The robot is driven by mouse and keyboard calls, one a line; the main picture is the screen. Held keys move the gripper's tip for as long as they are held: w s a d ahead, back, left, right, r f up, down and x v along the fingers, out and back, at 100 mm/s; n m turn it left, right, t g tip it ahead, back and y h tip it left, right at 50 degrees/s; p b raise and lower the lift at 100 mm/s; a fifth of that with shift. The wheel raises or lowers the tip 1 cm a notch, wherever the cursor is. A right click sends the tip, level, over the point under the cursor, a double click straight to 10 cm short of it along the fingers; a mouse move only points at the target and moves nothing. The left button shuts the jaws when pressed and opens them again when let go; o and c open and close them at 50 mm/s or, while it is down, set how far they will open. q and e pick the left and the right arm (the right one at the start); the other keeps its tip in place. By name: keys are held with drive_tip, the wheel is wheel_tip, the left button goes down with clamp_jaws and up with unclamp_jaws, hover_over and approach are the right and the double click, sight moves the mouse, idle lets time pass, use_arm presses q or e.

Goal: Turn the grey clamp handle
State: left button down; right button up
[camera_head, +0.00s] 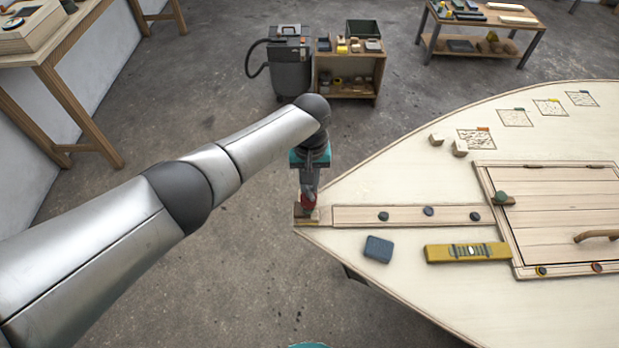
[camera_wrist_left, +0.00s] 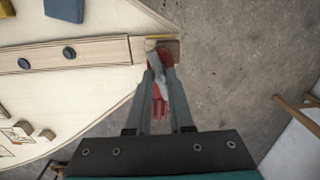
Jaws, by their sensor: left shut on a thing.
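The grey clamp handle (camera_wrist_left: 157,62) is between the fingertips of my left gripper (camera_wrist_left: 160,80) in the left wrist view. Red clamp parts (camera_wrist_left: 160,108) show around it and between the fingers. In the head view my left gripper (camera_head: 309,184) points down at the pointed left end of the plywood hull (camera_head: 390,188). It is shut on the handle there. The red clamp (camera_head: 308,201) shows just below the fingers, beside a small wood block (camera_head: 305,216). The handle's far end and much of the clamp are hidden. My right gripper is not in view.
On the hull lie a dark blue block (camera_head: 378,249), a yellow level (camera_head: 468,252), several dark knobs along a wood strip (camera_head: 455,215), and small wood blocks (camera_head: 460,148). A framed hatch (camera_head: 550,222) is at right. Open floor lies left of the tip.

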sight(310, 187)
use_arm(q)
drive_tip(key=shift+s+d, duration=0.1)
idle(0.3)
drive_tip(key=c, duration=0.8)
unclamp_jaws()
drive_tip(key=shift+o, duration=0.2)
wheel_tip(310, 187, up, 15)
drive_tip(key=p, duration=0.2)
drive_tip(key=shift+r, duration=0.1)
